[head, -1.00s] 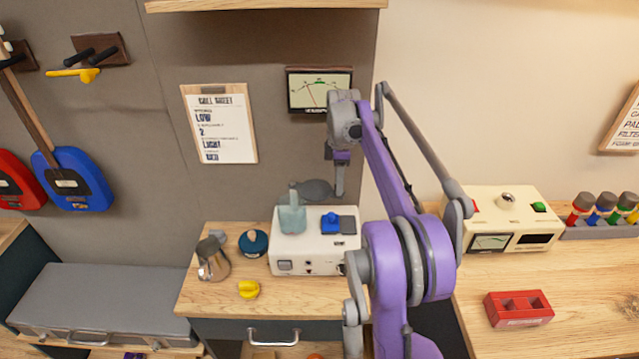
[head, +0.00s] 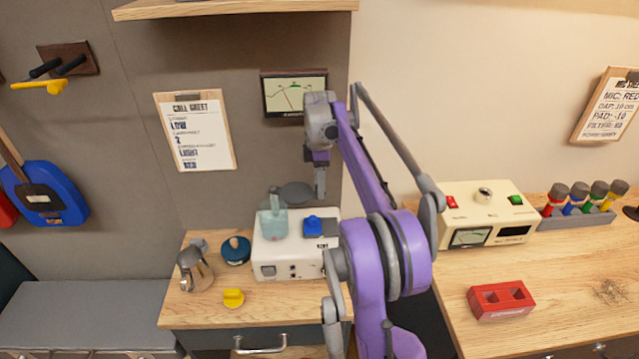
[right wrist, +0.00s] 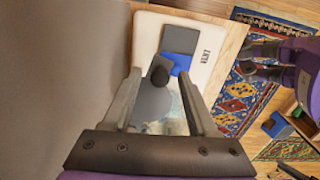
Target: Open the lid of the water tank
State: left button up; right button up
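The white machine (head: 290,262) stands on the wooden counter. A translucent teal water tank (head: 272,224) sits on its top left. A grey disc (head: 297,192), which looks like the lid, shows just above and right of the tank. Whether it is joined to the tank I cannot tell. My right gripper (head: 320,190) points down beside the disc's right edge. In the right wrist view its two fingers (right wrist: 160,85) are apart, with a dark round knob (right wrist: 160,76) and the grey disc showing between them. Contact is not visible.
A metal jug (head: 196,270), a teal round pot (head: 236,250) and a yellow knob-like piece (head: 233,297) stand left of the machine. A blue button block (head: 313,225) is on the machine's top. A cream meter box (head: 485,212) and red block (head: 501,299) are on the right counter.

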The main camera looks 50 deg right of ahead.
jog(key=shift+r, duration=0.1)
pick_arm(q)
jog(key=shift+w+r+p, duration=0.3)
jog(key=shift+r+p, duration=0.1)
jog(key=shift+r, duration=0.2)
jog(key=shift+w+r+p, duration=0.25)
jog(key=shift+r+p, duration=0.1)
jog(key=shift+r, duration=0.2)
pick_arm(e)
notch_tip(320, 180, up, 11)
jog(key=shift+f, duration=0.2)
